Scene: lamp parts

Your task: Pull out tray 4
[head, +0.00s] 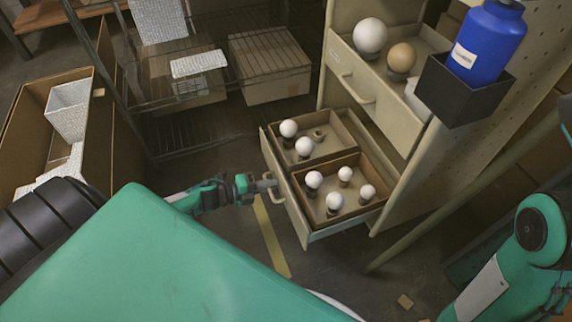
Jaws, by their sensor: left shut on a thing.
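The lower drawer tray (288,186) of the beige cabinet is pulled well out. Two brown boxes sit in it: the front box (352,215) holds several small white bulbs (335,201), and the rear box (341,121) holds two white bulbs (288,128). I cannot read a number on this tray. My left gripper (268,186) is shut on the tray's front handle (276,194). My right arm shows at the right edge, but its gripper is out of view.
An upper drawer (369,98) with a white globe (370,36) and a tan globe (402,57) is partly out above. A blue bottle (487,42) sits in a dark side holder (462,92). A wire rack (190,100) with cardboard boxes (270,65) stands behind.

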